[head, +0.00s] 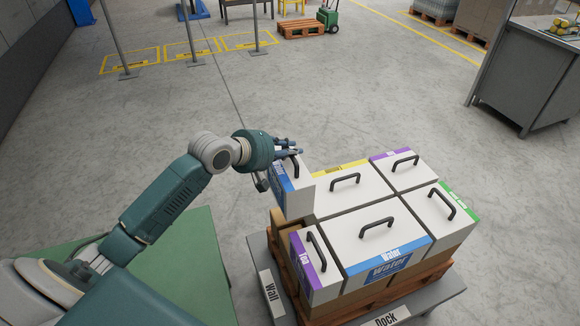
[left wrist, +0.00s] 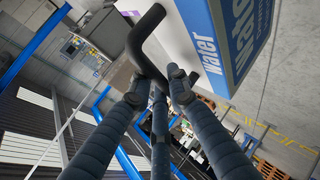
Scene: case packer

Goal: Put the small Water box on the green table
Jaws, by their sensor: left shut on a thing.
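The small Water box (head: 299,196) is white with a blue label band and a black handle on top. My left gripper (head: 292,150) is shut on its handle. The box is at the back left corner of the stacked boxes; I cannot tell whether it still touches them. The left wrist view shows the handle (left wrist: 139,38) between my fingers (left wrist: 165,82) and the box's blue Water label (left wrist: 238,35). The green table (head: 185,265) is at the lower left, partly hidden under my left arm. My right gripper is not in view.
A large Water box (head: 386,245) and several other handled boxes stand on a wooden pallet on the grey dock (head: 432,300). A gap separates dock and green table. Open floor (head: 330,110) lies behind. A grey workbench (head: 525,85) stands at the far right.

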